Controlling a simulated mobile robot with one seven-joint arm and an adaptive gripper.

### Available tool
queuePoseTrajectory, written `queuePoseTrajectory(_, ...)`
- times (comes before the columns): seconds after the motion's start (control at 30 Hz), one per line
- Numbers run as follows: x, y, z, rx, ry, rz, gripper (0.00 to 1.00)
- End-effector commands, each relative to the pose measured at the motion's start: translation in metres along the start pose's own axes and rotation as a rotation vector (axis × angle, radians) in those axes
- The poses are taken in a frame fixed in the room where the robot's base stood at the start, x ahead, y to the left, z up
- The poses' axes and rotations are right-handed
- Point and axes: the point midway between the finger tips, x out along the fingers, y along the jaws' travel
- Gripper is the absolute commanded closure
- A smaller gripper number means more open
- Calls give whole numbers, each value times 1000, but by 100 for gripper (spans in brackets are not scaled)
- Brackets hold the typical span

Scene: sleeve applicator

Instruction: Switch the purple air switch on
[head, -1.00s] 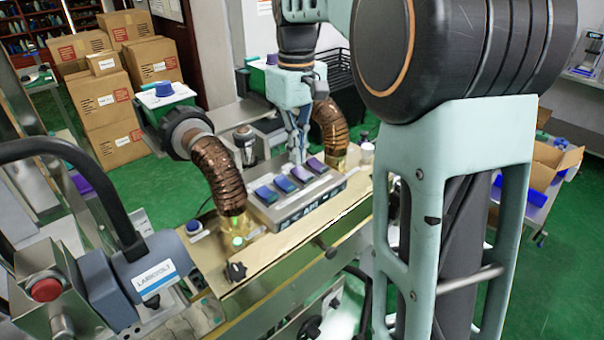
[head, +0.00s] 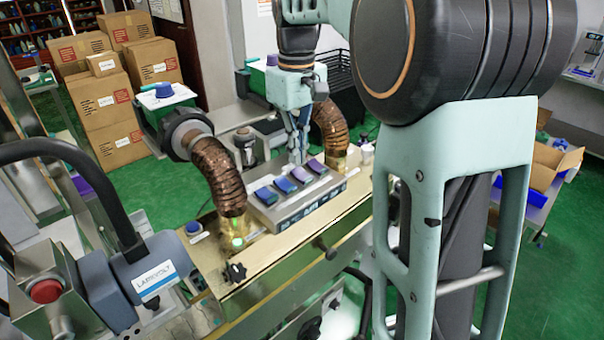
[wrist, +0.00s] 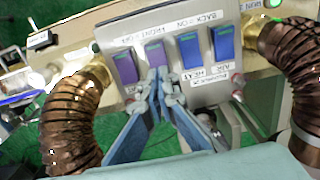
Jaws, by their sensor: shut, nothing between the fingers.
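The grey switch box (head: 318,203) stands on the brass-coloured bench and carries two blue and two purple rocker switches in a row. In the wrist view the purple switches are the outer left one (wrist: 124,68) and the inner one (wrist: 155,52); the blue switches (wrist: 190,50) are to their right. My gripper (wrist: 164,80) is shut and empty, its fingertips at the near end of the inner purple switch; I cannot tell whether they touch. In the head view my gripper (head: 298,158) points down at the box's far side. The fingers hide labels beneath the purple switches.
Brown ribbed hoses stand at either side of the box, one on the left (head: 218,175) and one on the right (head: 331,122). A lit green button (head: 238,242) is by the left hose. A grey machine with a red button (head: 46,291) is at front left.

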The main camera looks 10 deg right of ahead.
Motion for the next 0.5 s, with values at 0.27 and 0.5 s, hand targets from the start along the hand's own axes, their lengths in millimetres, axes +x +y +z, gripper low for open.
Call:
queuePoseTrajectory(0.27,3,0,0,0,0,0,100)
queuePoseTrajectory(0.5,7,0,0,0,0,0,100)
